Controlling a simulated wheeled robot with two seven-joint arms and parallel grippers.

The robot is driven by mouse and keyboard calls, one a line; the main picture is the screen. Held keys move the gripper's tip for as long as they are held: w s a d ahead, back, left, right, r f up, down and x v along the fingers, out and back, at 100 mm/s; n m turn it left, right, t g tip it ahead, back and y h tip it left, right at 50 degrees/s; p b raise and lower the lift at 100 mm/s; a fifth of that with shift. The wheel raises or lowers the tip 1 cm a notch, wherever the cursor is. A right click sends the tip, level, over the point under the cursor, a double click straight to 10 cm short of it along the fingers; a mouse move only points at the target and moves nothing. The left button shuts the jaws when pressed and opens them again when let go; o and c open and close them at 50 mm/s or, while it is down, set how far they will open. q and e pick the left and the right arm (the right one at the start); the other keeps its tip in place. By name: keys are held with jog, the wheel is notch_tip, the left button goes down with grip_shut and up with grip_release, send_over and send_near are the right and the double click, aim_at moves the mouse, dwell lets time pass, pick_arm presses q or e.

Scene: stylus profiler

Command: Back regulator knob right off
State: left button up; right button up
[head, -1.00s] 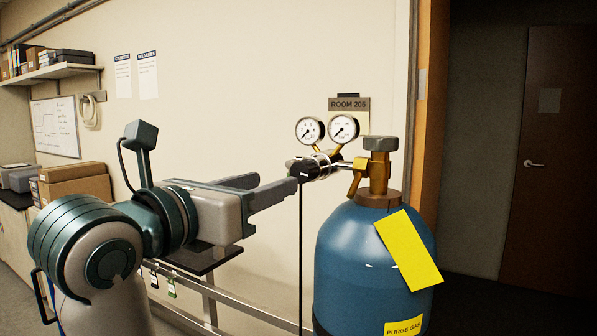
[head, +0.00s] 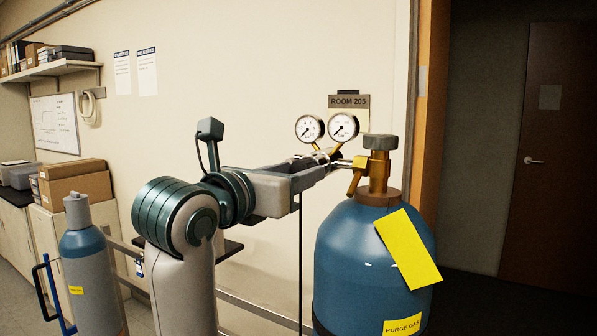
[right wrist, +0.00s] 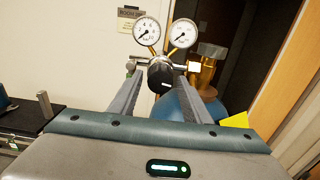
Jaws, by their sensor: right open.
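The regulator knob (right wrist: 160,78) is a black round knob at the near end of the regulator, below its two gauges. In the right wrist view it shows between the fingers of my right gripper (right wrist: 164,82). The fingers are apart, with a gap visible on each side of the knob. In the head view, my right gripper (head: 330,168) reaches in from the left alongside the regulator, and its fingers hide most of the knob. The regulator's gauges (head: 326,128) stay clear above the fingers. The brass valve (head: 378,170) tops the blue gas cylinder (head: 350,245). My left gripper is out of view.
A yellow tag (head: 408,250) hangs on the blue cylinder. A thin dark hose (head: 300,260) drops below the regulator. A smaller blue and grey cylinder (head: 82,255) stands at the left. A metal rail (head: 255,308) runs low along the wall.

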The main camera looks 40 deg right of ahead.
dwell(0.8)
jog(key=c, duration=1)
jog(key=n, duration=1.4)
jog(key=shift+n, duration=0.4)
jog(key=shift+c, duration=0.2)
jog(key=n, duration=0.5)
jog(key=o, duration=1.2)
jog(key=shift+a, duration=0.15)
